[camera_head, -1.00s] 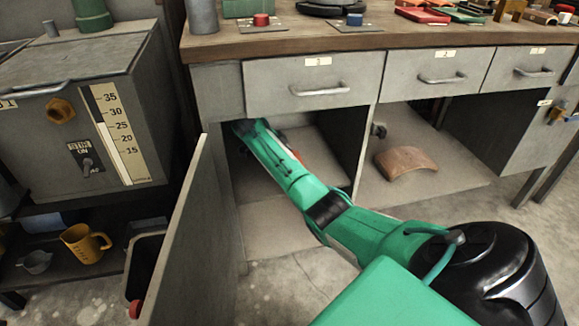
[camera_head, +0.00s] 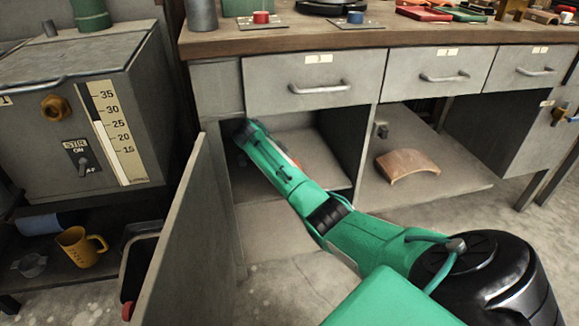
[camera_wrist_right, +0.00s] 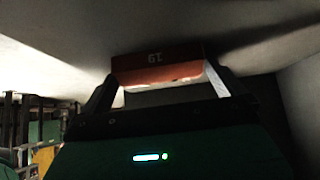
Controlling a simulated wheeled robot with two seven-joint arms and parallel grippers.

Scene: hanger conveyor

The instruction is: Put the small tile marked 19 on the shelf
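The small tile (camera_wrist_right: 158,68) is orange-red and shows the number 19 upside down in the right wrist view. It spans the gap between the fingertips of my right gripper (camera_wrist_right: 160,80), which meet it at both ends. My right arm reaches into the open left compartment of the bench in the head view. Its far end (camera_head: 240,130) is in shadow there, and the tile cannot be made out. The shelf (camera_head: 312,160) is the grey board inside this compartment, partly behind my arm. My left gripper is in neither view.
The open cabinet door (camera_head: 182,230) stands left of my arm. A divider (camera_head: 345,130) bounds the compartment on the right. A curved brown piece (camera_head: 407,165) lies in the neighbouring bay. Drawers (camera_head: 312,82) hang above. A yellow jug (camera_head: 78,247) stands at left.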

